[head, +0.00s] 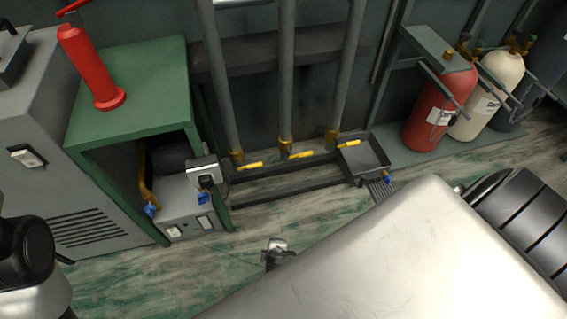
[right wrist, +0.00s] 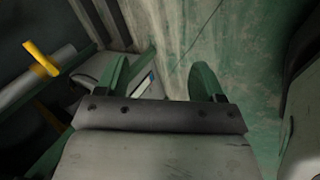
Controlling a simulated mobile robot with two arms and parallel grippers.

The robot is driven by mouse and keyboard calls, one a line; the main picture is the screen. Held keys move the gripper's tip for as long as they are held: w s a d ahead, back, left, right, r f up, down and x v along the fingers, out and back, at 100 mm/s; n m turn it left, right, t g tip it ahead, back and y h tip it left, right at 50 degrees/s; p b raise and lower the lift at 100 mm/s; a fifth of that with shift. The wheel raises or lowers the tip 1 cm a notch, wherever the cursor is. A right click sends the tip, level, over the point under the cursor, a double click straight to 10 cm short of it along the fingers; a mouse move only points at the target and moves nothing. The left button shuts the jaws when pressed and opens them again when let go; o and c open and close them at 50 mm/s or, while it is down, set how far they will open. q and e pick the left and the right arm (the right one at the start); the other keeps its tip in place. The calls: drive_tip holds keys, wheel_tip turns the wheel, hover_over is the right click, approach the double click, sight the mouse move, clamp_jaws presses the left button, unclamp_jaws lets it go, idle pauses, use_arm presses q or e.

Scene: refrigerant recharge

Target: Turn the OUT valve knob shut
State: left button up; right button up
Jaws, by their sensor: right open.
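Under the green bench stands a grey machine (head: 187,208) with a blue knob at its left (head: 151,210) and another blue knob at its right (head: 202,198). No OUT label is readable, so I cannot tell which is the OUT knob. My right gripper (right wrist: 165,80) is open and empty in the right wrist view, its two fingers apart over the floor. Part of a pale box-like body with a switch (right wrist: 145,83) shows beyond the left finger. My left gripper is out of view.
The green bench (head: 135,75) carries a red cylinder (head: 90,68). Red (head: 440,105) and cream (head: 490,95) gas cylinders stand at the right.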

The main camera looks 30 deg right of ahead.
drive_tip(key=shift+s+d+r+m+g+p, duration=0.2)
drive_tip(key=shift+s+d+p, duration=0.15)
drive_tip(key=shift+s, duration=0.25)
drive_tip(key=shift+s+d+r+m+g+p, duration=0.1)
drive_tip(key=shift+s+d+m+g+p, duration=0.1)
drive_tip(key=shift+s+p, duration=0.3)
drive_tip(key=shift+s, duration=0.1)
